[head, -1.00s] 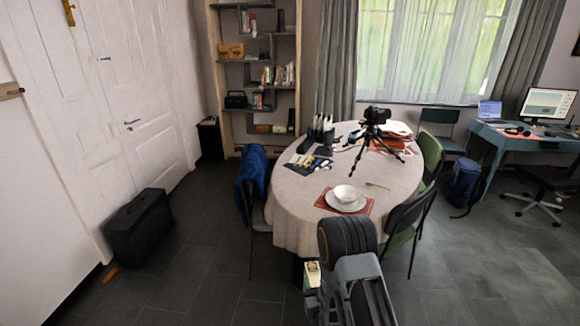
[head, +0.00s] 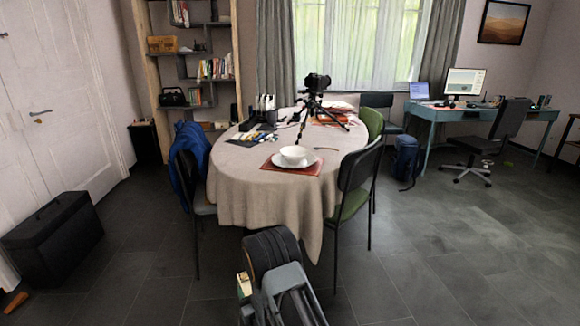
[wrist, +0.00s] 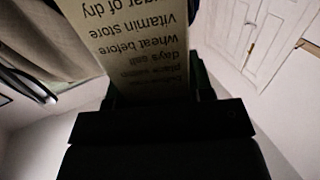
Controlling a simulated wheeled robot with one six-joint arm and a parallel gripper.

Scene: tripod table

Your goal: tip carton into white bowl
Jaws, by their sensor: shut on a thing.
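The white bowl (head: 293,154) stands upright on a white plate (head: 280,162) on a red placemat (head: 268,167), near the front edge of the round table (head: 235,185). The carton (head: 244,284) shows as a small pale patch beside my arm at the bottom of the head view. In the wrist view the carton (wrist: 130,35) fills the upper middle, with printed text upside down in the picture. My gripper (wrist: 150,92) is shut on the carton, in front of the table and apart from the bowl. The fingertips are mostly dark or hidden.
A camera on a tripod (head: 313,100) stands behind the bowl. A fork (head: 326,149) lies right of the plate. A green chair (head: 352,190) is at the table's right, and a chair with a blue jacket (head: 190,155) at its left. Floor is clear at front right.

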